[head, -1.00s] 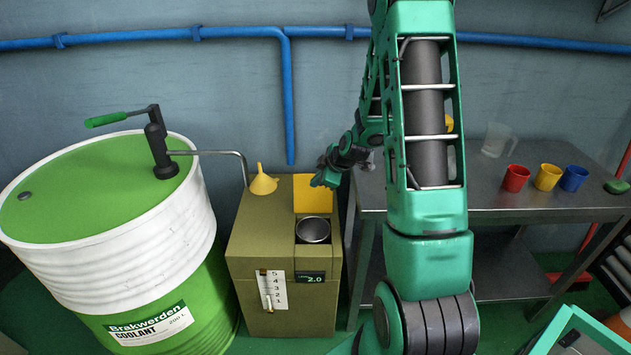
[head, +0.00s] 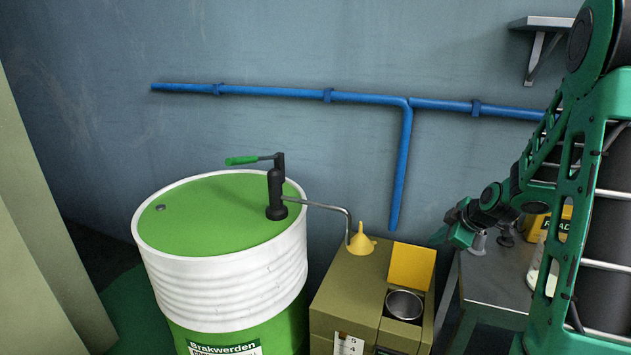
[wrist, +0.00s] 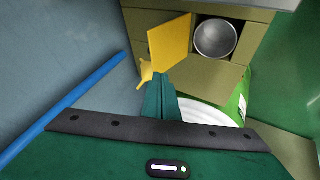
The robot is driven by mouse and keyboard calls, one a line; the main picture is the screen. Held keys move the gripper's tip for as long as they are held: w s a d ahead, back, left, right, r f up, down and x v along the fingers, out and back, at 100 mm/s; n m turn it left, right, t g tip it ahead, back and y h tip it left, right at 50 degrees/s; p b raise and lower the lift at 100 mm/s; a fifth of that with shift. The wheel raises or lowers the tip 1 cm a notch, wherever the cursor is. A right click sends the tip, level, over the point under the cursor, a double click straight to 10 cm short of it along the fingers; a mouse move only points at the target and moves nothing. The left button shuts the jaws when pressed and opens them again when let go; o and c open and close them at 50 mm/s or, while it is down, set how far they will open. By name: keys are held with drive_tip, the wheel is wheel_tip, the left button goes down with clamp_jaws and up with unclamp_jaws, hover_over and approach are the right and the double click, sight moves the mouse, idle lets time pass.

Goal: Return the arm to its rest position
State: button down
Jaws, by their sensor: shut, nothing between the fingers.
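My green arm stands at the right of the head view, with my gripper (head: 441,233) at its far end. The gripper is just right of and above the raised yellow flap (head: 411,266) of the olive box. In the wrist view my gripper (wrist: 160,90) has its green fingers together, with nothing seen between them. Beyond them are the yellow flap (wrist: 169,42) and the round metal cup (wrist: 215,38) set in the box. The gripper appears clear of the box.
A green and white coolant drum (head: 220,260) with a hand pump (head: 276,190) stands left of the olive box (head: 345,290). A yellow funnel (head: 361,242) sits on the box under the spout. A blue pipe (head: 400,170) runs along the wall. A metal table (head: 490,275) is at right.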

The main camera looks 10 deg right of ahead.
drive_tip(key=s+a+r+m+g, duration=0.2)
drive_tip(key=s+m, duration=0.3)
drive_tip(key=s, duration=0.6)
drive_tip(key=s+a+r+m+g, duration=0.3)
drive_tip(key=s+a+m, duration=0.1)
drive_tip(key=s, duration=0.7)
drive_tip(key=s+a+r+m+g, duration=0.2)
drive_tip(key=s+m, duration=0.5)
drive_tip(key=s, duration=0.4)
drive_tip(key=shift+s+a+r+g, duration=0.35)
drive_tip(key=shift+a+r, duration=0.15)
drive_tip(key=shift+r, duration=0.35)
drive_tip(key=shift+w+f+h, duration=0.25)
drive_tip(key=shift+w+h, duration=0.05)
drive_tip(key=shift+w, duration=0.35)
